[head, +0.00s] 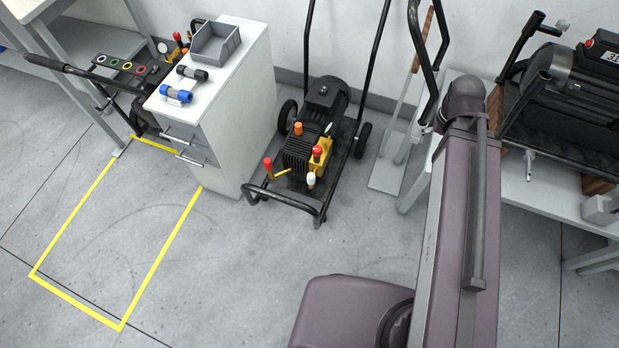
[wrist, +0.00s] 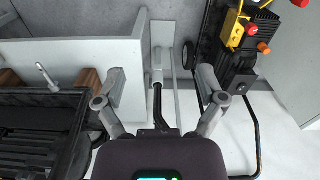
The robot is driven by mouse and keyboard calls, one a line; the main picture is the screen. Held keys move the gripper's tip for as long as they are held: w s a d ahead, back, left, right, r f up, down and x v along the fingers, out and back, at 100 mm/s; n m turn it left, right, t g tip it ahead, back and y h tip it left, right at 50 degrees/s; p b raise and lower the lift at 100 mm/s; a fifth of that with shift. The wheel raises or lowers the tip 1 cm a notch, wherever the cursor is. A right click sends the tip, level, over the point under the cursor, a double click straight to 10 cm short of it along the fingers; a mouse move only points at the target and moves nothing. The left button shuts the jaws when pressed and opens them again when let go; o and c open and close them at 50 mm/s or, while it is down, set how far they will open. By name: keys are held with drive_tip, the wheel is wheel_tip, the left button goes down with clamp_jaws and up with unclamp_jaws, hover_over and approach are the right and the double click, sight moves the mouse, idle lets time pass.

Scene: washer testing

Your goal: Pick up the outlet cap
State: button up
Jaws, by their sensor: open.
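A wheeled pressure washer (head: 296,153) stands on the floor in the middle of the head view. Its pump bears an orange cap (head: 298,128), red-topped parts and a white-topped part (head: 311,179) at the front. I cannot tell which of these is the outlet cap. In the wrist view the washer's pump is at the top right, with a yellow fitting (wrist: 236,32) and an orange cap (wrist: 264,47). My gripper (wrist: 160,78) is open, its fingers spread wide, with nothing gripped. The pump lies up and right of it, apart from the fingers. My gripper is not visible in the head view.
A white drawer cabinet (head: 228,110) left of the washer carries a grey bin (head: 215,45) and blue and black fittings. A bench (head: 530,185) with another machine (head: 575,85) stands right. A dark rod (wrist: 157,100) shows between the fingers. The yellow-outlined floor is clear.

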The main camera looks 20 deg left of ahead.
drive_tip(key=w+a+f+b, duration=0.3)
drive_tip(key=a+f+b, duration=0.1)
drive_tip(key=f+b, duration=0.3)
drive_tip(key=n+b, duration=0.2)
drive_tip(key=b, duration=2.7)
hover_over(310, 174)
wheel_tip(310, 174, down, 29)
drive_tip(key=shift+f, duration=0.15)
drive_tip(key=shift+s+f, duration=0.1)
drive_tip(key=shift+f, duration=0.05)
wheel_tip(310, 174, down, 8)
drive_tip(key=b, duration=0.8)
drive_tip(key=shift+f, duration=0.15)
drive_tip(key=shift+f+b, duration=0.1)
drive_tip(key=shift+b, duration=0.2)
